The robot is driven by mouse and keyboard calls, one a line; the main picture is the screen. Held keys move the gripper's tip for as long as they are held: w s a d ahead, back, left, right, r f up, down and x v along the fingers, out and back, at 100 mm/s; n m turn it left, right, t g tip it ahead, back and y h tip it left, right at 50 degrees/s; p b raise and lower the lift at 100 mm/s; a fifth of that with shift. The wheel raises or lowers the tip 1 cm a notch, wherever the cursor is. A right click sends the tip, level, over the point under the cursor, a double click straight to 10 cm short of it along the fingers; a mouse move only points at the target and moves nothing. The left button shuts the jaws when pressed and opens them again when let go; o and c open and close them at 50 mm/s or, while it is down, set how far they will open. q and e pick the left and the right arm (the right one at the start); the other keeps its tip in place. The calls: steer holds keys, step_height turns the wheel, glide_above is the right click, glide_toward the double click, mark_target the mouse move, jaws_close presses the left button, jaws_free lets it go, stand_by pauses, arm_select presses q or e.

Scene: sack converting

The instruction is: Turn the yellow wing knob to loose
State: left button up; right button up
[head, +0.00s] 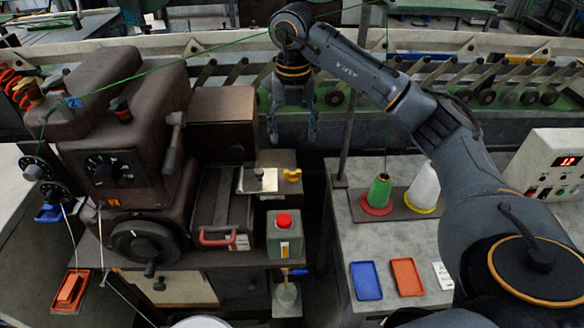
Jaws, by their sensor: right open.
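The yellow wing knob (292,175) sits on the right part of a low grey-brown block (276,158), beside the dark machine. My right gripper (292,138) hangs pointing down, above and beyond the knob in the picture. Its fingers are spread, nothing is between them, and it is apart from the knob. The scale or marks around the knob are too small to read. My left gripper is out of view.
A silver plate (257,180) is left of the knob. A red push button (284,221) on a green-grey box stands in front. A dark post (347,125) rises to the right, near thread cones (379,191) on a grey table. A green thread (190,65) crosses above.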

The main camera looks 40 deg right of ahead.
mark_target(293, 171)
step_height(293, 171, down, 11)
steer(key=shift+f+p, duration=0.15)
steer(key=shift+p, duration=0.45)
steer(key=shift+c, duration=0.2)
steer(key=c, duration=1.1)
